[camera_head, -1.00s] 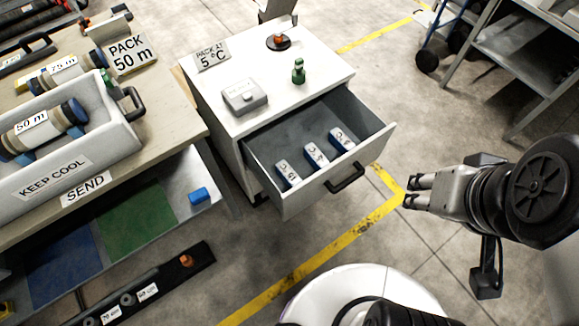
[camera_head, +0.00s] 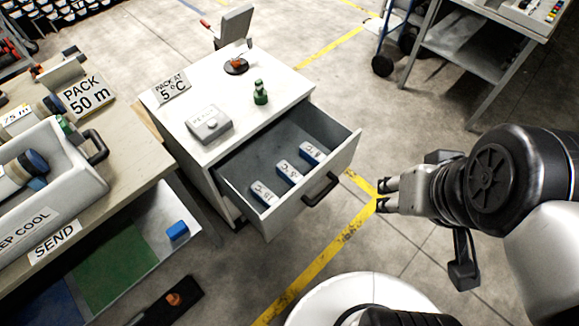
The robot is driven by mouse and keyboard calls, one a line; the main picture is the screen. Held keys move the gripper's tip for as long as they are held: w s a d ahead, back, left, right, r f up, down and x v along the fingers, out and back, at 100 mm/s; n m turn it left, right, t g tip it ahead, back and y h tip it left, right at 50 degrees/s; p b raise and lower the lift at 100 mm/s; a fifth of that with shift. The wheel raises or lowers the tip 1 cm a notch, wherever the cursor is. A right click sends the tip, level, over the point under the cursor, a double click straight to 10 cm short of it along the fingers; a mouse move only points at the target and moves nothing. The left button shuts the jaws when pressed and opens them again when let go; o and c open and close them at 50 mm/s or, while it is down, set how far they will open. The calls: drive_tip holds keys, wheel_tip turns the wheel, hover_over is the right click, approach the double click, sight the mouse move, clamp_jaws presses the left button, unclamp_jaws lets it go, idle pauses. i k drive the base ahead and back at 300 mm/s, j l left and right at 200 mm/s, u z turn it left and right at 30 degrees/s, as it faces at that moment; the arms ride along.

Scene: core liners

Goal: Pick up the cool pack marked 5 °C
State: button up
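Three white cool packs with blue edges lie in a row in the open grey drawer (camera_head: 340,161) of a white cabinet: a left pack (camera_head: 263,193), a middle pack (camera_head: 289,172) and a right pack (camera_head: 311,153). Their labels are small and tilted; the middle one seems to read 5 °C, but I cannot be sure. My gripper (camera_head: 381,195) is to the right of the drawer, its two fingers apart with nothing between them. It is clear of the packs.
The drawer has a black handle (camera_head: 321,190). The cabinet top holds a "PACK AT 5 °C" sign (camera_head: 172,87), a grey box (camera_head: 209,123), a green piece (camera_head: 260,93) and an orange-topped black disc (camera_head: 236,66). A workbench with a grey tray (camera_head: 72,165) stands left.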

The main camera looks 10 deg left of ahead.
sight(314, 157)
drive_tip(key=i+l+u, duration=0.15)
drive_tip(key=i+l, duration=0.2)
drive_tip(key=i, duration=0.25)
drive_tip(key=i+l+u, duration=0.15)
drive_tip(key=i+l, duration=0.3)
drive_tip(key=i+u, duration=0.1)
drive_tip(key=u, duration=1.8)
